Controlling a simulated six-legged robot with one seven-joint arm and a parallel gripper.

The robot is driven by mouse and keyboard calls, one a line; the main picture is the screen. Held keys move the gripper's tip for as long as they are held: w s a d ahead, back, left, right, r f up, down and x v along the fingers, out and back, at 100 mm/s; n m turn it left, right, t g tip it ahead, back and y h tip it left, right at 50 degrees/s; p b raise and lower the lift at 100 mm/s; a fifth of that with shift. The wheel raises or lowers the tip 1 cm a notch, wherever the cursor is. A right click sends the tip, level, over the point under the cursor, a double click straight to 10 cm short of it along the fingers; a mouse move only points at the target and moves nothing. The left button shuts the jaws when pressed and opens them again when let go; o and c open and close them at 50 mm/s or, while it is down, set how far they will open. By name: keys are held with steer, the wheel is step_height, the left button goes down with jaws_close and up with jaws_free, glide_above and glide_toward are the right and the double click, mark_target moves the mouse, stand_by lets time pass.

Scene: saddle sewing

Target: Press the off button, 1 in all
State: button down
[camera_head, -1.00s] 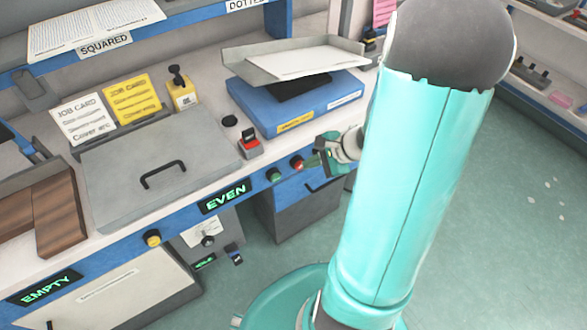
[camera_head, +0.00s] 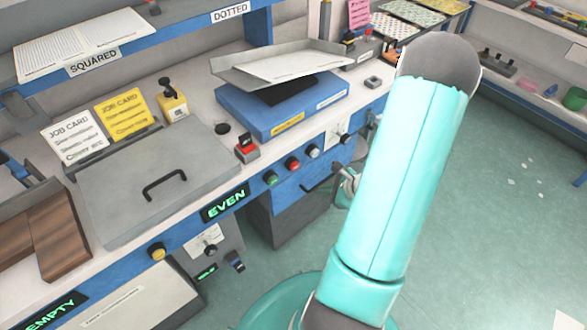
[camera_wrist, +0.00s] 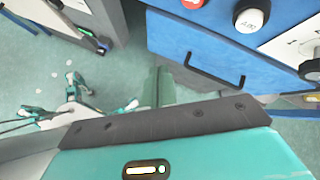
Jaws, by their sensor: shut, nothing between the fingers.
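A row of round buttons sits on the blue front panel of the bench: a green one (camera_head: 271,177), a red one (camera_head: 293,164) and a white one (camera_head: 313,151). I cannot read an "off" label on any of them. In the wrist view the red button (camera_wrist: 192,3) is cut by the top edge, with the white one (camera_wrist: 250,16) beside it. My gripper (camera_head: 346,186) is shut and empty, right of and below the buttons, apart from the panel. My teal arm partly hides it.
A blue drawer front with a dark handle (camera_wrist: 215,68) lies below the buttons. A red switch (camera_head: 246,148) stands on the bench top near a grey lidded box (camera_head: 160,185). An "EVEN" display (camera_head: 225,203) is left of the buttons.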

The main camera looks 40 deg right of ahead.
mark_target(294, 165)
steer(key=w, duration=0.9)
steer(key=shift+a, duration=0.25)
stand_by(2.0)
steer(key=shift+w, duration=1)
stand_by(0.7)
steer(key=shift+s, duration=1)
